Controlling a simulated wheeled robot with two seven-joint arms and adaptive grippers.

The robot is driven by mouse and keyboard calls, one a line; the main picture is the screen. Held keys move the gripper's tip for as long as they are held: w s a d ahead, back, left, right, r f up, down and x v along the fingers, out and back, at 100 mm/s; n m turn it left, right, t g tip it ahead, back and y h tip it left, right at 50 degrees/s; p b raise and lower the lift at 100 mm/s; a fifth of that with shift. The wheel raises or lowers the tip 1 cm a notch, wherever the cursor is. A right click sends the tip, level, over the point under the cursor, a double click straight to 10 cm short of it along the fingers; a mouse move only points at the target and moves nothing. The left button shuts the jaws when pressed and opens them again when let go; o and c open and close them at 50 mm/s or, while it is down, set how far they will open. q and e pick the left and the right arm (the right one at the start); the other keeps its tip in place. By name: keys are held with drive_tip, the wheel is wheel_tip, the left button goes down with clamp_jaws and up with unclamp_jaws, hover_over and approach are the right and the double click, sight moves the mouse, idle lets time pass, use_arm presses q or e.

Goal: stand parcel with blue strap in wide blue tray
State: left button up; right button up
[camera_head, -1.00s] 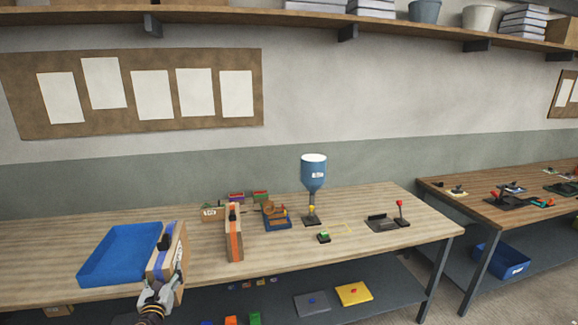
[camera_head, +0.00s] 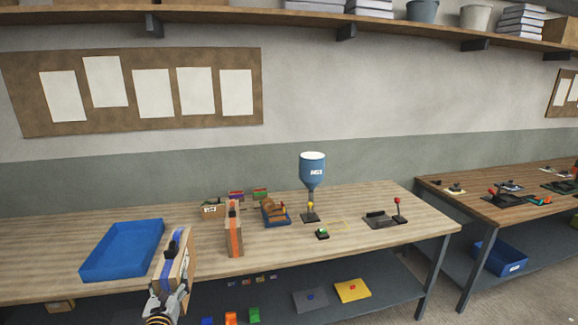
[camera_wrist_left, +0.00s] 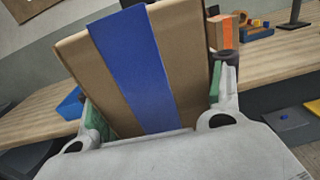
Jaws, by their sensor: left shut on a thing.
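The parcel with the blue strap (camera_head: 171,262) is a brown box in my left gripper (camera_head: 168,290), held near the front edge of the bench, right of the tray. In the left wrist view the parcel (camera_wrist_left: 185,60) stands between the two fingers (camera_wrist_left: 155,120), its blue strap facing the camera. The wide blue tray (camera_head: 122,250) lies on the bench to the left of the parcel, and its visible inside is empty. A bit of the tray (camera_wrist_left: 70,103) shows behind the parcel in the wrist view. My right gripper is out of view.
A parcel with an orange strap (camera_head: 234,230) stands upright right of the held one. The bench's lower shelf holds a yellow plate (camera_head: 353,292) and small blocks.

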use_arm(q)
drive_tip(key=s+d+f+m+h+b, duration=0.1)
drive_tip(key=s+d+f, duration=0.3)
drive_tip(key=s+d, duration=0.2)
drive_tip(key=shift+d+f+h+b, duration=0.3)
drive_tip(key=shift+d+f, duration=0.05)
drive_tip(key=shift+d, duration=0.45)
drive_tip(key=shift+m+h, duration=0.6)
drive_tip(key=shift+h, duration=0.3)
drive_tip(key=s+d+f, duration=0.1)
drive_tip(key=s+d, duration=0.1)
drive_tip(key=s+d+b, duration=0.1)
drive_tip(key=s+d, duration=0.2)
drive_tip(key=s+d+f, duration=0.1)
drive_tip(key=s+d, duration=0.1)
drive_tip(key=shift+s+d+f, duration=0.15)
drive_tip(key=shift+d+f, duration=0.1)
drive_tip(key=shift+f, duration=0.1)
drive_tip(key=shift+s+d, duration=0.4)
drive_tip(key=shift+d, duration=0.05)
